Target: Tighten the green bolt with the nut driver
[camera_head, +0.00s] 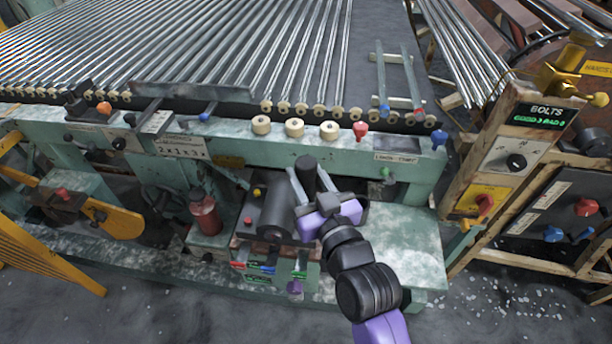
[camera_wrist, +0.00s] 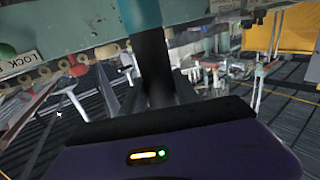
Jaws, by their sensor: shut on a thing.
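My gripper (camera_head: 308,195) is over the front of the green machine, its purple body at the centre of the head view. In the wrist view my gripper (camera_wrist: 160,92) is shut on a dark upright shaft (camera_wrist: 152,55), which looks like the nut driver. The dark top of the nut driver (camera_head: 306,166) shows in the head view, below the machine's rail. A small green piece (camera_head: 385,173), perhaps the green bolt, sits on the rail's front to the right, apart from the tool. The driver's working end is not clear.
A large dark cylinder (camera_head: 275,212) stands just left of my gripper, above a box with coloured parts. Cream rollers (camera_head: 295,128) and a red knob (camera_head: 360,130) line the rail. A control stand (camera_head: 500,160) with a BOLTS display is right. The green shelf (camera_head: 405,240) has clear room.

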